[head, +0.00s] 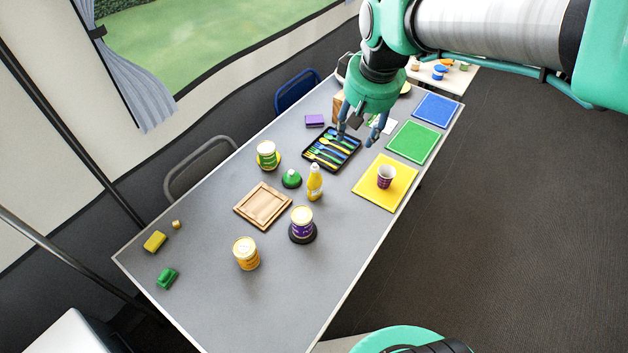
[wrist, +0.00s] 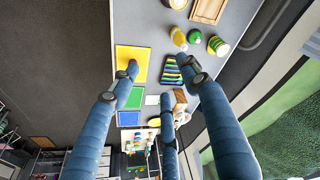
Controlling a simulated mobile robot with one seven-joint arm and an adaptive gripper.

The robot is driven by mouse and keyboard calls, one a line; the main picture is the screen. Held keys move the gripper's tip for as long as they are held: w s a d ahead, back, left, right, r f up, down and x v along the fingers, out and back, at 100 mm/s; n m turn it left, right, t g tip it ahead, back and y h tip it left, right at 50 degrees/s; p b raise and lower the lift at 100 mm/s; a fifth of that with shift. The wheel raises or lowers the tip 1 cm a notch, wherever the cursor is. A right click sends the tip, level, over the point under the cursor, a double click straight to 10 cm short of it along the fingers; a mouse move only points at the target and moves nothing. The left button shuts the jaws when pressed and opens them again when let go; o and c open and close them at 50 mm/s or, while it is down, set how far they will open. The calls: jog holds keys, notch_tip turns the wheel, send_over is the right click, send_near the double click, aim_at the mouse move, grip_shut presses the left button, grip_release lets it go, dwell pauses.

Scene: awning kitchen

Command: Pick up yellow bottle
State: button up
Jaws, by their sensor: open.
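The yellow bottle (head: 314,183) stands upright near the middle of the grey table, between a green dome-shaped item and the yellow mat. It also shows in the wrist view (wrist: 178,38), near the top, beyond my gripper's fingers. My gripper (head: 360,136) is open and empty, above the far part of the table near the cutlery tray, farther back than the bottle and up to its right. In the wrist view its blue fingers (wrist: 155,85) are spread wide with nothing between them.
A black cutlery tray (head: 306,163) lies behind the bottle. A green dome (head: 291,179), a purple tub (head: 302,222), a wooden board (head: 262,206) and a yellow mat (head: 369,198) with a purple cup (head: 386,176) surround it.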

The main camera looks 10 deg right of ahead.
jog(key=w+a+f+n+g+p, duration=0.1)
jog(key=w+a+f+g, duration=0.15)
jog(key=w+f, duration=0.85)
jog(key=n, duration=0.1)
send_over(315, 164)
notch_tip(315, 164, down, 12)
jog(key=shift+d+r+g+p, duration=0.1)
jog(key=shift+g+p, duration=0.25)
jog(key=shift+p, duration=0.1)
jog(key=shift+f+b, duration=0.65)
jog(key=shift+f, duration=3.6)
jog(key=shift+f, duration=0.1)
jog(key=shift+f+b, duration=0.65)
jog(key=shift+f, duration=1.85)
grip_shut()
